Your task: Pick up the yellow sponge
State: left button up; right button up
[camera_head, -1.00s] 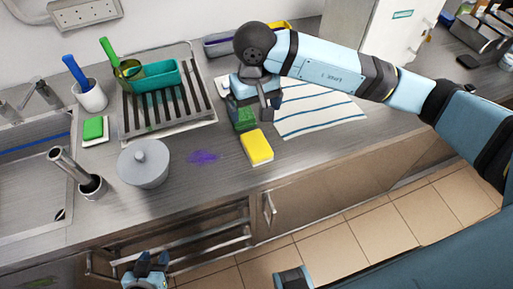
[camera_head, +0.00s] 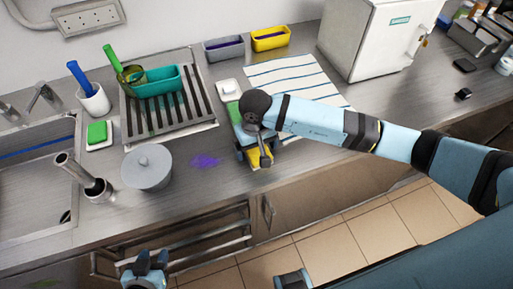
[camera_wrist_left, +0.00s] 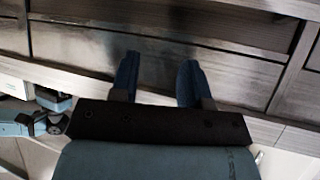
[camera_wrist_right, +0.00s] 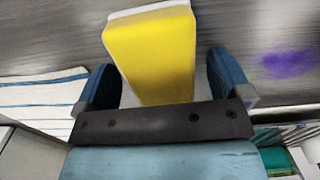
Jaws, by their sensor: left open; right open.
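The yellow sponge (camera_wrist_right: 150,55) lies on the steel counter near its front edge, with a pale layer along one end. In the right wrist view it sits between the two blue fingers of my right gripper (camera_wrist_right: 165,80), which is open with a gap on both sides. In the head view my right gripper (camera_head: 256,158) is over the yellow sponge (camera_head: 259,160) and hides much of it. My left gripper (camera_head: 150,263) is open and empty, low in front of the counter; its spread fingers (camera_wrist_left: 157,80) also show in the left wrist view.
A lidded grey pot (camera_head: 147,168) and a purple stain (camera_head: 205,161) are left of the sponge. Behind it are a white soap dish (camera_head: 228,88), a striped cloth (camera_head: 290,75) and a drying rack (camera_head: 200,112). A green sponge (camera_head: 97,132) lies by the sink.

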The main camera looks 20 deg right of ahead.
jog(key=shift+f, duration=0.15)
jog(key=shift+c, duration=0.3)
jog(key=c, duration=0.9)
jog(key=shift+c, duration=0.2)
notch_tip(320, 180, up, 20)
jog(key=b, duration=0.2)
